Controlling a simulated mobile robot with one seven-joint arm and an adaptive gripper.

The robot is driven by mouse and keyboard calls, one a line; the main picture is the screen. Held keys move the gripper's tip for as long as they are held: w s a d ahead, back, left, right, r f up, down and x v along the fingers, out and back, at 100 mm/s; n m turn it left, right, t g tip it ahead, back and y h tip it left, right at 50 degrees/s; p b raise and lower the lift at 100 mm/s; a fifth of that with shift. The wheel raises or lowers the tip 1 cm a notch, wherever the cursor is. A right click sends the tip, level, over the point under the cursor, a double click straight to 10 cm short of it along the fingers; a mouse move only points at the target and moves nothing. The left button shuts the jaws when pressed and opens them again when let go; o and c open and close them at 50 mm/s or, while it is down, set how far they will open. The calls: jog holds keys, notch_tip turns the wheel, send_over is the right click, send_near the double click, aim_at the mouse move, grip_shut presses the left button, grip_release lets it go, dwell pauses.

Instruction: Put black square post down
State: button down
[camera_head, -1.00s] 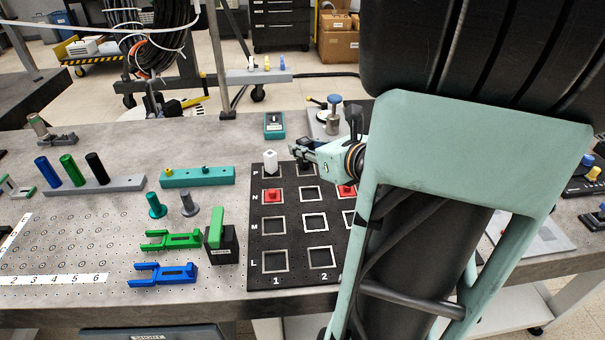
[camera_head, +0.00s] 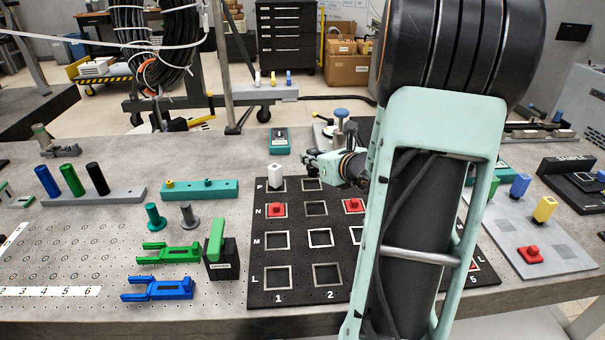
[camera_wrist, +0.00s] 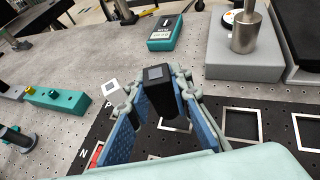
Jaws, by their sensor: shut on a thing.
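My gripper (camera_wrist: 157,86) is shut on the black square post (camera_wrist: 160,98), one finger on each side of it. The post's square top, with a lighter grey patch, faces the wrist camera. In the head view my gripper (camera_head: 314,159) is at the back of the black lettered board (camera_head: 260,284), near row P, column 2. The post is hard to make out there, and I cannot tell whether its bottom touches the board. A white square post (camera_head: 276,177) stands at P1, left of my gripper.
Red pieces sit at N1 (camera_head: 277,209) and N3 (camera_head: 353,205). A teal meter (camera_head: 279,141) and a metal post on a grey block (camera_wrist: 244,58) stand behind the board. Green (camera_head: 168,254) and blue (camera_head: 158,288) forks lie left.

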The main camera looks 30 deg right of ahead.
aim_at(313, 169)
jog(key=shift+w+d+f+b, duration=0.15)
jog(key=shift+w+f, duration=0.15)
jog(key=shift+f, duration=0.15)
jog(key=shift+w+d+f+b, duration=0.15)
jog(key=shift+w+f, duration=0.15)
jog(key=shift+f, duration=0.15)
jog(key=shift+w+f+b, duration=0.15)
jog(key=shift+f+b, duration=0.45)
jog(key=shift+f, duration=0.25)
jog(key=shift+w+f+b, duration=0.1)
jog(key=shift+f+b, duration=0.5)
jog(key=shift+f, duration=0.2)
jog(key=shift+f, duration=0.15)
jog(key=c, duration=1.7)
grip_release()
jog(key=shift+c, duration=0.2)
jog(key=shift+s+r, duration=0.3)
jog(key=shift+s, duration=0.05)
jog(key=p+v, duration=0.2)
jog(key=v, duration=0.9)
jog(key=shift+s, duration=0.2)
